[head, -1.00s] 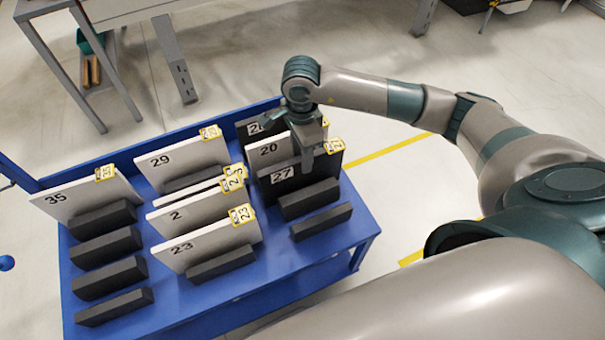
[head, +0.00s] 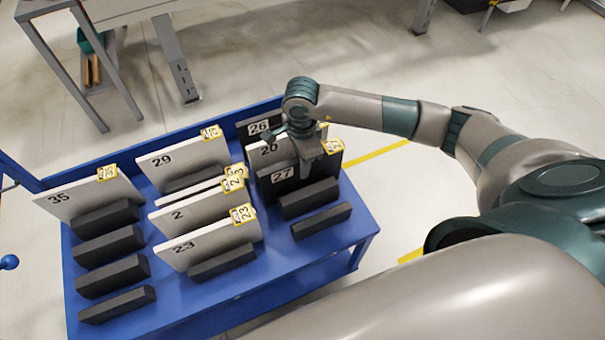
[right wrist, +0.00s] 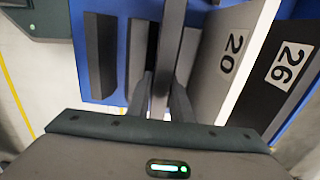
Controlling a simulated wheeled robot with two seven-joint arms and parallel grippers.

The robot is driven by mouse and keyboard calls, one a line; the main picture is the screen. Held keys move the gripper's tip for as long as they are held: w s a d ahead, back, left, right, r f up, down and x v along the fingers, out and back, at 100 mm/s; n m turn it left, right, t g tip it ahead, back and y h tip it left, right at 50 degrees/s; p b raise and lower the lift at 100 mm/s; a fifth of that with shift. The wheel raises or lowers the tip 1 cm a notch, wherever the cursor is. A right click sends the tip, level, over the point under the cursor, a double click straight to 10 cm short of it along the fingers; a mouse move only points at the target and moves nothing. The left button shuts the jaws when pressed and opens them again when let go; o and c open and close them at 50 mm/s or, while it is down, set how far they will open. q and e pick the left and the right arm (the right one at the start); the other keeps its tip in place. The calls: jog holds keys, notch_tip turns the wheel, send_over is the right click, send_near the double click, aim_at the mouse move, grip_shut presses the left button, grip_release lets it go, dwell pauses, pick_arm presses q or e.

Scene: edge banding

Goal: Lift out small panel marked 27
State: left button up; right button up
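The small dark panel marked 27 (head: 270,190) stands upright in the front of the right-hand row on the blue cart, with a yellow tag at its upper right corner. My right gripper (head: 307,172) is at its top edge, pointing down. In the right wrist view the panel (right wrist: 174,25) shows edge-on, with the fingers of my right gripper (right wrist: 163,88) on either side of it. The gap is very narrow, and I cannot tell whether they press on it. The panel's upper right part is partly hidden by the gripper. My left gripper is not in view.
Panel 20 (head: 262,155) and panel 26 (head: 246,128) stand close behind. Panels 29 (head: 185,160), 2 (head: 200,212), 23 (head: 205,245) and 35 (head: 85,200) stand to the left. Dark blocks (head: 322,221) lie in front on the blue cart (head: 345,240).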

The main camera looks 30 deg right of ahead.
grip_shut()
jog(key=shift+w, duration=0.1)
dwell(1.2)
jog(key=shift+r, duration=0.2)
